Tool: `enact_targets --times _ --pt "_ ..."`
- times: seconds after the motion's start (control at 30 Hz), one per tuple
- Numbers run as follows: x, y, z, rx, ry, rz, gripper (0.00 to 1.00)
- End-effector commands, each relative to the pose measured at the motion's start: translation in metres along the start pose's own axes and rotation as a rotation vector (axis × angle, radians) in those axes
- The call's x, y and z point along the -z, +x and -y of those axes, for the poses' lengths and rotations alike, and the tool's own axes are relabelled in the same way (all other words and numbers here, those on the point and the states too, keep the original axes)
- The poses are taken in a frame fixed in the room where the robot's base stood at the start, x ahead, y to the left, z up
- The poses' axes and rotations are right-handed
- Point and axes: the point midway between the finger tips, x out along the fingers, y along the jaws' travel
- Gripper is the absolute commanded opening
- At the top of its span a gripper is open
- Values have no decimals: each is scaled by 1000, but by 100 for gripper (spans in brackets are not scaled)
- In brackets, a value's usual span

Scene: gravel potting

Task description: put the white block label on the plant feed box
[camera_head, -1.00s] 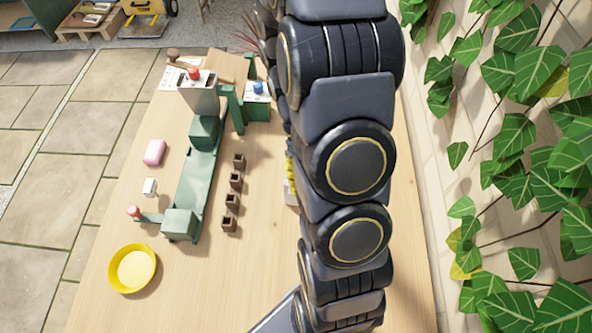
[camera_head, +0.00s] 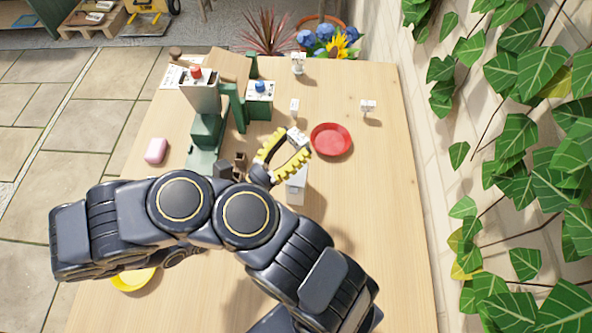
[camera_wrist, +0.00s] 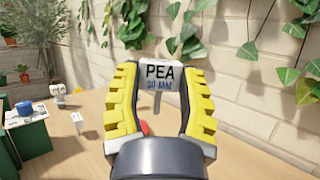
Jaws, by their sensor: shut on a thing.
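My gripper (camera_head: 293,143) shows yellow-padded fingers in the head view, raised over the middle of the table. In the wrist view its fingers (camera_wrist: 160,72) are shut on a white block label (camera_wrist: 161,82) printed "PEA 30 MM", with a thin stem below it. The held label (camera_head: 297,134) shows small at the fingertips in the head view. A white box (camera_head: 296,190) stands just below the gripper, partly hidden by it. No print is readable on it, so I cannot tell if it is the plant feed box.
A red dish (camera_head: 331,139) lies right of the gripper. Small white labels (camera_head: 294,106) (camera_head: 368,106) stand farther back. The right table side is clear.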

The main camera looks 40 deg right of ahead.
Motion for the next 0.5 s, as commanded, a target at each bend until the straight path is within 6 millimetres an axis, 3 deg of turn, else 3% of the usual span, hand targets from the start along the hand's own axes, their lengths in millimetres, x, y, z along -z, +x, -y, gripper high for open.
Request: enact_targets --times 0.13,0.5 --pt "21 -9 0 -6 -1 -2 14" --pt "57 -23 1 -3 -5 0 14"
